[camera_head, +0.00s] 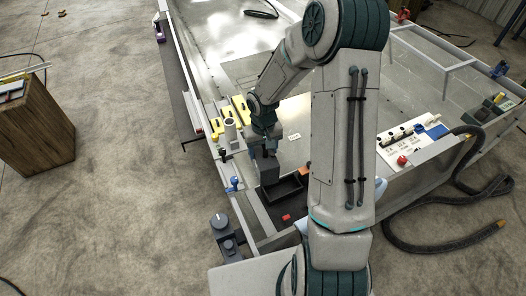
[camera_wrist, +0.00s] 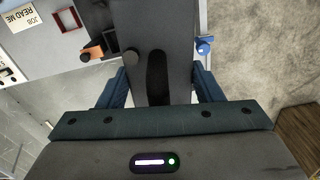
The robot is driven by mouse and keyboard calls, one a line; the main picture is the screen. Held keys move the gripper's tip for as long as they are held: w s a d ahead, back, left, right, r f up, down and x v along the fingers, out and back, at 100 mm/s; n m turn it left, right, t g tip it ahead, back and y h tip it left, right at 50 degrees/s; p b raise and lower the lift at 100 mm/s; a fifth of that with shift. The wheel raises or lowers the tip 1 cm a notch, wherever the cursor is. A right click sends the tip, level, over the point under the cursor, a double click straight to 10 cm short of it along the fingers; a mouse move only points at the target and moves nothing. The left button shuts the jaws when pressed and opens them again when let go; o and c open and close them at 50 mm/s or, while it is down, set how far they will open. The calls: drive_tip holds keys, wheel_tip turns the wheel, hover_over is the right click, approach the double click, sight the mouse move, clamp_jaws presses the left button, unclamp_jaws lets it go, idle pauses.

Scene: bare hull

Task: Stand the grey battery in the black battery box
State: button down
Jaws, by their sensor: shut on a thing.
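My gripper (camera_head: 263,146) is shut on the grey battery (camera_head: 268,172), which hangs upright below it. In the wrist view the battery (camera_wrist: 178,40) fills the space between the two blue-grey fingers (camera_wrist: 160,90), with a dark oblong mark and a round black knob on its face. The black battery box (camera_head: 286,190) is an open tray on the bench, just below and right of the battery in the head view. The battery's lower end overlaps the box's left rim in the picture; I cannot tell whether they touch.
A small red block (camera_head: 286,217) lies in front of the box. A white cylinder (camera_head: 230,130) and yellow pieces (camera_head: 240,108) stand behind left. A blue clamp (camera_head: 235,184) sits on the left bench edge. A white board (camera_head: 414,140) lies right of my arm.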

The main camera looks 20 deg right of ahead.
drive_tip(key=w+d+f+n+b, duration=0.2)
drive_tip(key=d+f+n+b, duration=0.1)
drive_tip(key=f+n+b, duration=0.2)
drive_tip(key=w+d+f+n+b, duration=0.3)
drive_tip(key=d+f+n+b, duration=0.1)
drive_tip(key=f+n, duration=0.4)
drive_tip(key=w+d+f+n+b, duration=0.2)
drive_tip(key=d+f+n+b, duration=0.2)
drive_tip(key=f, duration=0.5)
drive_tip(key=shift+w+f+n+b, duration=0.25)
drive_tip(key=shift+f+n+b, duration=0.05)
drive_tip(key=shift+n+b, duration=0.95)
drive_tip(key=shift+d, duration=0.15)
drive_tip(key=shift+f+b, duration=1.85)
drive_tip(key=shift+f, duration=1.05)
drive_tip(key=shift+f+b, duration=1.5)
drive_tip(key=shift+f, duration=0.85)
